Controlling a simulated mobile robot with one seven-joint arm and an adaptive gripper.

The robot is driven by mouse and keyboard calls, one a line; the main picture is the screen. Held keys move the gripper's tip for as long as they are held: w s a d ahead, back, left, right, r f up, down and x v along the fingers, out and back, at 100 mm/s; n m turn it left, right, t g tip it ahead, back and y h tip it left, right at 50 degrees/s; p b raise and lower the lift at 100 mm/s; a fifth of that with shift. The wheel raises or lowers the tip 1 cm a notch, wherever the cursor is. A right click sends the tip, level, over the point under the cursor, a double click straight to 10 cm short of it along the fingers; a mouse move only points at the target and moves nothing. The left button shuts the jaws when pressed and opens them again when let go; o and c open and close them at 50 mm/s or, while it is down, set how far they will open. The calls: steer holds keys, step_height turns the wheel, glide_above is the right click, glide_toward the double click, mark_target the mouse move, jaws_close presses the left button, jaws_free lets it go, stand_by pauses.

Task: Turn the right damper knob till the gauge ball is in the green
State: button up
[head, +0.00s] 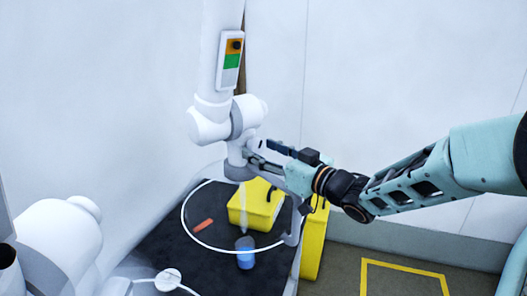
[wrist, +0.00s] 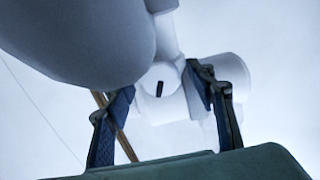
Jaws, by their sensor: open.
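The gauge (head: 231,62) is on the white duct at upper centre in the head view. It has an orange band above a green band. Its dark ball sits in the orange, above the green. My gripper (head: 255,154) is at the white joint below the gauge. In the wrist view my gripper (wrist: 161,82) is open, with one finger on each side of a white round part with a short black mark, which looks like the damper knob (wrist: 150,100). I cannot tell whether the fingers touch it. The knob is not clear in the head view.
Another white duct arm (head: 60,243) is at lower left.

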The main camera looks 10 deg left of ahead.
steer(key=shift+c, duration=0.4)
steer(key=c, duration=1.1)
steer(key=m+p, duration=0.1)
steer(key=p, duration=0.1)
steer(key=m+p, duration=0.1)
steer(key=shift+r+m+p, duration=0.25)
steer(key=shift+m+p, duration=0.05)
steer(key=shift+p, duration=0.05)
steer(key=shift+f+m+p, duration=0.1)
steer(key=shift+m+p, duration=0.65)
steer(key=shift+m, duration=0.05)
steer(key=shift+f+m, duration=0.15)
steer(key=shift+m, duration=0.25)
steer(key=o, duration=1.2)
